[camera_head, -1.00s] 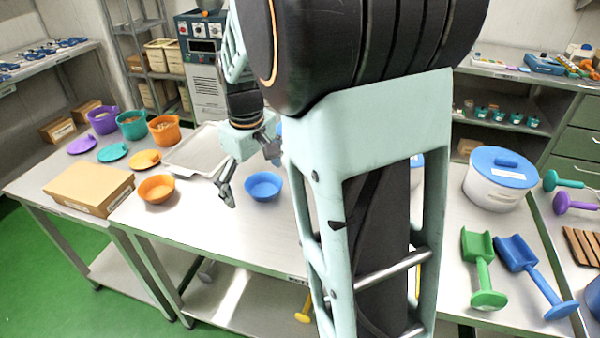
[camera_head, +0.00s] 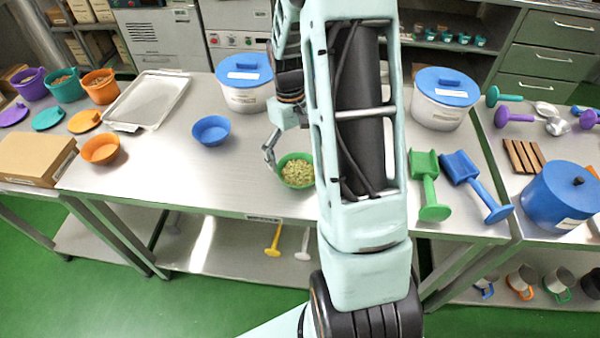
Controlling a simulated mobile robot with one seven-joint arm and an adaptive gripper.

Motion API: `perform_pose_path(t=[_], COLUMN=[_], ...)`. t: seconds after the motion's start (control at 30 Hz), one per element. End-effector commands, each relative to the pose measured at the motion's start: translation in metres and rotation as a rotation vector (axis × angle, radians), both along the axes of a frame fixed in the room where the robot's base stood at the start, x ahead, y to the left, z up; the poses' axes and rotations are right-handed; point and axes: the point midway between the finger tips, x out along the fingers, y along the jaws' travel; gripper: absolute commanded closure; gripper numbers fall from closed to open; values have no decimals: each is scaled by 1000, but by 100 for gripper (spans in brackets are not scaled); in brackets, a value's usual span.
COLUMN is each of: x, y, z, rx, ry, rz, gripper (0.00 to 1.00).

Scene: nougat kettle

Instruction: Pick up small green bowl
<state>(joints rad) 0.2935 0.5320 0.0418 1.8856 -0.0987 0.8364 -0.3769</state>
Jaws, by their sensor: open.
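The small green bowl (camera_head: 284,182) stands upright on the metal table near its front edge, filled with pale greenish bits. My arm hides its right side. My gripper (camera_head: 272,158) is at the bowl's upper left; one finger shows at the rim, and I cannot tell whether it touches. The other finger is hidden behind my arm. The gripper is open, and the bowl rests on the table.
A blue bowl (camera_head: 211,131) and an orange bowl (camera_head: 101,148) stand to the left. A white pot with a blue lid (camera_head: 245,97) is behind my gripper. A green scoop (camera_head: 428,185) lies to the right. The table between the blue and green bowls is clear.

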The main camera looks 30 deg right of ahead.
Motion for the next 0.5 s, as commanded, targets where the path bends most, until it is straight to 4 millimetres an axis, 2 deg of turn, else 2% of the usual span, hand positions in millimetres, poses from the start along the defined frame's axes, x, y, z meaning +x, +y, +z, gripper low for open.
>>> perform_pose_path(t=[0.17, 0.4, 0.5], x=[-2, -5, -6], y=[0, 0, -1], z=[-12, -45, -53], rx=[1, 0, 0], ry=[2, 3, 1], rz=[0, 0, 1], gripper=[0, 0, 0])
